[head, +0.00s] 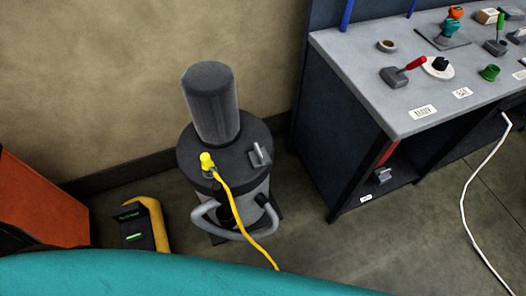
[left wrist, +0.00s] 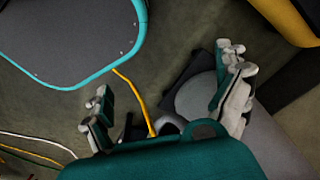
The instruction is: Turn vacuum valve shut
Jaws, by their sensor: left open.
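The vacuum pump (head: 211,105) stands on the floor by the wall, a dark ribbed cylinder on a wider drum. On its lid are a yellow fitting (head: 207,161) with a yellow hose (head: 235,212) and a small grey lever (head: 260,154). I cannot tell which of these is the valve. My left gripper (left wrist: 168,92) is open and empty in the left wrist view. The yellow hose (left wrist: 135,95) and a grey rounded part, probably of the pump, show beyond its fingers. The left gripper is out of the head view. My right gripper is in neither view.
A grey-topped workbench (head: 370,60) with a red-handled tool (head: 410,66) stands to the right. A yellow and black device (head: 145,225) sits on the floor left of the pump, near an orange cabinet (head: 40,205). A white cable (head: 470,190) hangs at the right.

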